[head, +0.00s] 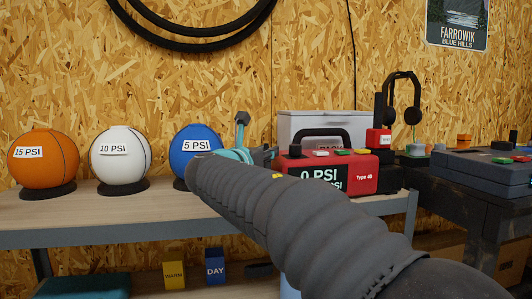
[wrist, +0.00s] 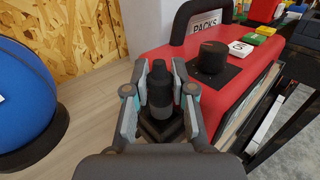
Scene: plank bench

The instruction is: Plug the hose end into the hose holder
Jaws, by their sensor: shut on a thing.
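My gripper (wrist: 160,95) is shut on a dark, stepped cylindrical piece, which looks like the hose end (wrist: 161,92), between its grey and teal fingers. A dark angular piece (wrist: 160,128) shows just under it; I cannot tell whether this is the hose holder or whether the two touch. In the head view, my gripper (head: 240,153) is beside the left end of the red pump (head: 360,176), partly behind my arm. The red pump also shows in the wrist view (wrist: 165,60), close right of the fingers, with a black knob on top. I cannot clearly make out the hose.
Orange (head: 42,158), white (head: 121,160) and blue (head: 197,140) balls stand on the bench (head: 120,212), left of the pump. A white case (head: 320,122) is behind the pump. A dark side table (head: 450,185) with blocks stands right. Bare plank lies between blue ball and pump.

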